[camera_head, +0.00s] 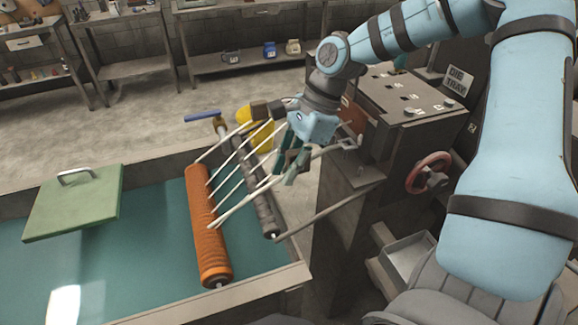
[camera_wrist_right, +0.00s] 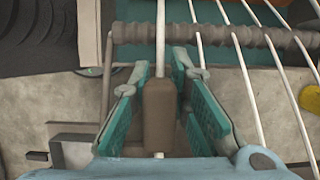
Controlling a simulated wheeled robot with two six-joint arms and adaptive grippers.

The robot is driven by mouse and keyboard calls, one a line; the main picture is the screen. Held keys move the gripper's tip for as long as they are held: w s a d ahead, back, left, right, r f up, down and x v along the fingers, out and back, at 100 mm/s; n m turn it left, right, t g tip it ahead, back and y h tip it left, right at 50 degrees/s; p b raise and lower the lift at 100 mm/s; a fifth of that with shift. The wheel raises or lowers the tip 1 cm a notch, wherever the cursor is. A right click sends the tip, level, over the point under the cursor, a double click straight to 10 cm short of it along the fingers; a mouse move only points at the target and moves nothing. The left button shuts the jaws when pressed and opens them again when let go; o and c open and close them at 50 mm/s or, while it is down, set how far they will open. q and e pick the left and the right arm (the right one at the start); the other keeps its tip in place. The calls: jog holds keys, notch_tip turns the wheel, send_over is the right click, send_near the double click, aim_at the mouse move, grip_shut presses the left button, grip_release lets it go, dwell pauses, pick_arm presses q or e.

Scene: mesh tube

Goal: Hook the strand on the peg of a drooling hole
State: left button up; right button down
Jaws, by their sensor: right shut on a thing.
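My right gripper (camera_head: 292,168) is beside the dark machine (camera_head: 400,110), at the right end of the white strands. In the right wrist view its teal fingers (camera_wrist_right: 160,78) are on both sides of a brown cylindrical piece (camera_wrist_right: 159,110), and they are shut on it. A white strand (camera_wrist_right: 160,30) runs from this piece up over a grey grooved bar. Several other white strands (camera_head: 228,163) run from near the gripper across the grey bar (camera_head: 262,205) to the orange ribbed roller (camera_head: 205,225). I cannot make out the peg or the drooling hole. My left gripper is not in view.
A teal-water tank (camera_head: 150,270) lies at lower left, with a green lid (camera_head: 75,205) over it. A yellow object (camera_head: 258,130) is behind the strands. A red handwheel (camera_head: 428,172) and a grey tray (camera_head: 410,255) are right of the gripper. Workbenches line the back wall.

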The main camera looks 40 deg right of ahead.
jog(key=shift+b, duration=0.35)
dwell(0.5)
jog(key=shift+f+b, duration=1.6)
jog(key=shift+b, duration=0.05)
dwell(1.2)
jog(key=c, duration=1.4)
grip_release()
jog(key=shift+c, duration=0.2)
jog(key=shift+r, duration=0.15)
jog(key=v, duration=1.1)
jog(key=shift+s+d+r, duration=0.1)
jog(key=shift+d+r, duration=0.05)
jog(key=shift+r, duration=0.2)
